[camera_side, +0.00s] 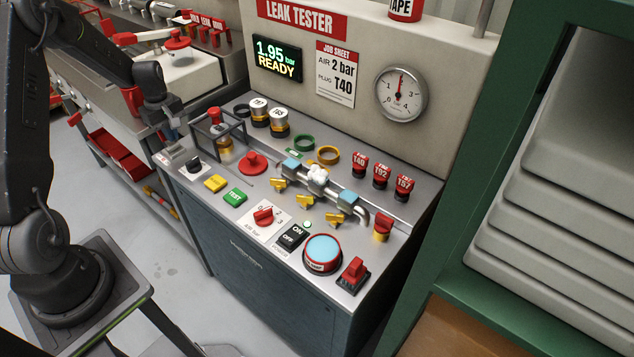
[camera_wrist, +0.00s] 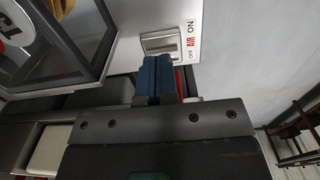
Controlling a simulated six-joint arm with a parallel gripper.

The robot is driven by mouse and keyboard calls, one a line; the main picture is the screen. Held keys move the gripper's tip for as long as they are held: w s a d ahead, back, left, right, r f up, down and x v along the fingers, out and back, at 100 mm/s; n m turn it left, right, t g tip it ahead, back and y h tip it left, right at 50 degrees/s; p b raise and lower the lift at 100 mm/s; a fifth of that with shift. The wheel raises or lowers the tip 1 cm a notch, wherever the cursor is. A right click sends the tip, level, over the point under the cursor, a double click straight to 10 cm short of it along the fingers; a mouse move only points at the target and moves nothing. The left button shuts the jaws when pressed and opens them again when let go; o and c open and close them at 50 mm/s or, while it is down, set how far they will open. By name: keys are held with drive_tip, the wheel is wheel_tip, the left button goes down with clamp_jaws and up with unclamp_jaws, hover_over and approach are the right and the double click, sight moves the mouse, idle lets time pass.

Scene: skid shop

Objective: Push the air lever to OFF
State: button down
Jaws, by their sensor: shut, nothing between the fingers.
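The air lever's plate (camera_wrist: 190,18) is at the top of the wrist view, with ON, AIR and OFF printed along one side. A grey slotted block (camera_wrist: 160,42) sits on it beside the words. My gripper (camera_wrist: 155,66) is shut and empty, its blue fingers just below the block in the picture. A red part (camera_wrist: 180,84) shows beside and partly behind the fingers; I cannot tell if it is the lever's handle. Contact and the lever's setting are unclear. In the side view my gripper (camera_side: 172,132) is over the bench's left end, near a small pale plate (camera_side: 172,154).
A framed cage (camera_side: 214,131) stands just right of my gripper; its clear-panelled corner (camera_wrist: 75,45) fills the wrist view's upper left. A black-knobbed switch (camera_side: 194,164) and yellow and green buttons are nearby. The display (camera_side: 276,58) reads 1.95 bar READY; the gauge (camera_side: 401,94) points near 2.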

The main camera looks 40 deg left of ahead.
drive_tip(key=shift+d, duration=0.65)
wheel_tip(320, 180, up, 8)
idle(0.6)
